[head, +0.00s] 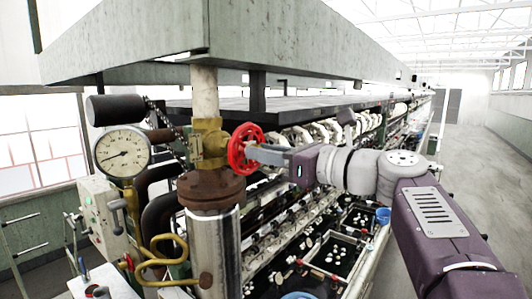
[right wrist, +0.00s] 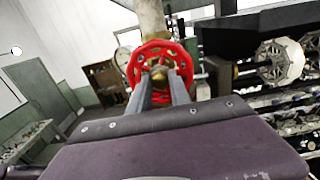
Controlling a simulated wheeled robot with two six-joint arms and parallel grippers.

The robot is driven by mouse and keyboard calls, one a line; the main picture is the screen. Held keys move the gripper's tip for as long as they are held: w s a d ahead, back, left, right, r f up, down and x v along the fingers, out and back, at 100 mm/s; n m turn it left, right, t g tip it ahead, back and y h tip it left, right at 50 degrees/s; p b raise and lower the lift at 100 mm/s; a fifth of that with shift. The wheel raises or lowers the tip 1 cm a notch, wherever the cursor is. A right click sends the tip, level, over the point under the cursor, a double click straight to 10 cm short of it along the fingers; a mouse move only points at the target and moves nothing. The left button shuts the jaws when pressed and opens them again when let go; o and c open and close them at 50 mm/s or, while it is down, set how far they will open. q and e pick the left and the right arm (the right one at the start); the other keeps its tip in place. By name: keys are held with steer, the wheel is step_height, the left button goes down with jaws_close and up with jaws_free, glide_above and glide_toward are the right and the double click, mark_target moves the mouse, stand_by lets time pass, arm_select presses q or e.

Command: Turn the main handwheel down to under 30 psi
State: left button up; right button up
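The red handwheel (head: 244,148) sits on the right side of a brass valve (head: 209,143) on a vertical pipe. It also shows in the right wrist view (right wrist: 133,68), facing the camera, with brass at its hub. My right gripper (head: 262,154) reaches it from the right. In the right wrist view its two fingers (right wrist: 160,80) are apart, one on each side of the hub, with their tips at the wheel; contact is unclear. A round white pressure gauge (head: 123,153) is left of the valve. Its needle points left and slightly down; the numbers are too small to read. My left gripper is out of view.
A brown flange (head: 211,188) and a steel cylinder (head: 214,250) stand below the valve. A dark cylinder on a chain (head: 112,109) hangs above the gauge. A large grey-green beam (head: 280,40) runs overhead. Reeling basins (head: 335,245) line the right, beside an open aisle floor (head: 480,165).

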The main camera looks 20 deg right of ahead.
steer(key=shift+f+b, duration=0.15)
steer(key=shift+b, duration=0.15)
jaws_close()
steer(key=n+b, duration=0.5)
steer(key=n, duration=0.7)
steer(key=o, duration=0.9)
jaws_free()
steer(key=shift+c, duration=0.2)
steer(key=shift+w+a, duration=0.1)
steer(key=shift+w, duration=0.05)
steer(key=b+v, duration=0.1)
steer(key=v, duration=0.6)
